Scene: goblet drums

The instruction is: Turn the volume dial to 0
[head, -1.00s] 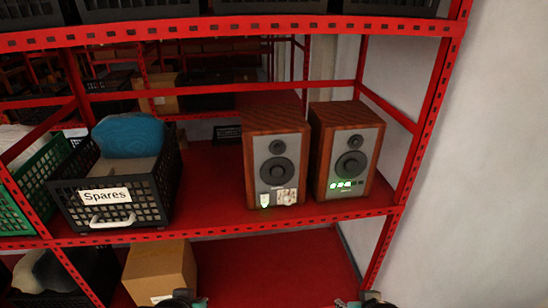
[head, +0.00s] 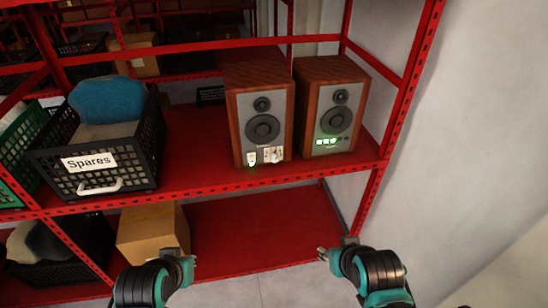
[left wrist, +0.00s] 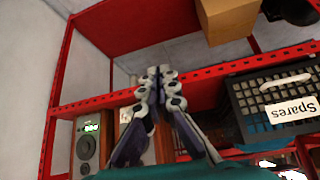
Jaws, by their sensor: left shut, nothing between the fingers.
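Two wooden speakers stand on the red shelf. The right speaker (head: 327,108) has a green lit display (head: 326,142). The dial's setting is too small to read. My left gripper (head: 191,262) is below and left of the speakers, apart from them. In the left wrist view its fingers (left wrist: 158,72) are shut and empty, partly hiding the left speaker. My right gripper (head: 323,254) is below the shelf edge; its jaws are unclear.
A black "Spares" crate (head: 88,185) with a blue item stands left of the speakers. A cardboard box (head: 152,233) sits on the lower shelf. The shelf's red front beam (head: 230,184) and right upright (head: 410,100) frame the space. Floor in front is clear.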

